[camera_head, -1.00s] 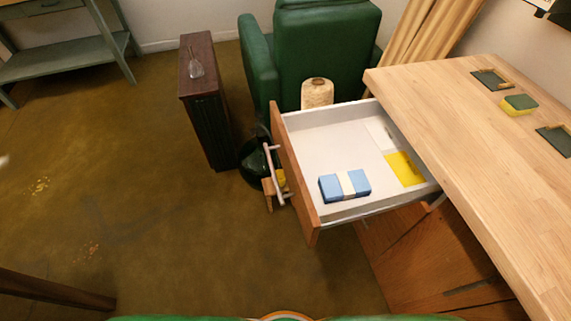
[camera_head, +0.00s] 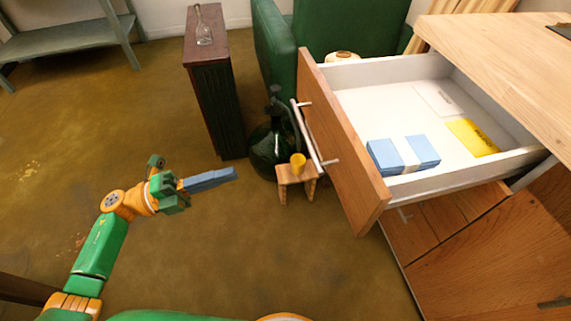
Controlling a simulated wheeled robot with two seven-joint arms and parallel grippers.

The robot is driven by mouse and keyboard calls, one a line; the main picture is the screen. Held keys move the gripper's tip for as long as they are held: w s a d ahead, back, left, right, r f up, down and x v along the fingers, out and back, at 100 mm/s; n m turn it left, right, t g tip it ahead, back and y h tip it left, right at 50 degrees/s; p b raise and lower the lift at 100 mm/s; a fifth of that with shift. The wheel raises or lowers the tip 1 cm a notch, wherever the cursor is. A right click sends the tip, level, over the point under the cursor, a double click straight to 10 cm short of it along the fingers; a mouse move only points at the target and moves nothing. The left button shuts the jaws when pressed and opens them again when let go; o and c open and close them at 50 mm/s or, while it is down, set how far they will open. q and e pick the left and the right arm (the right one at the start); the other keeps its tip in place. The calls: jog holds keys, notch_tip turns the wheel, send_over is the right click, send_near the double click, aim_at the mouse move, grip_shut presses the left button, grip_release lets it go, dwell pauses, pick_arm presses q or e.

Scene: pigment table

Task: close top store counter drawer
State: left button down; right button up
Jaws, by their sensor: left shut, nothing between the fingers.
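The top drawer (camera_head: 345,150) of the wooden counter (camera_head: 500,40) is pulled far out, its wooden front facing left with a metal bar handle (camera_head: 308,135). Inside lie a blue bundle with a pale band (camera_head: 403,156), a yellow card (camera_head: 472,138) and a white card (camera_head: 437,99). My left gripper (camera_head: 232,174) is shut and empty, left of the drawer front and apart from the handle, its fingers pointing right. My right gripper is not in view.
A small wooden stool (camera_head: 297,181) with a yellow cup (camera_head: 298,164) and a dark green glass vessel (camera_head: 268,148) stand by the handle. A dark narrow cabinet (camera_head: 216,110) bears a glass bottle (camera_head: 203,30). A green armchair (camera_head: 350,28) stands behind.

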pick_arm(q)
jog(key=p+x, duration=0.3)
jog(key=x, duration=1)
jog(key=shift+d+r, duration=0.2)
jog(key=shift+d, duration=0.15)
jog(key=shift+w, duration=0.1)
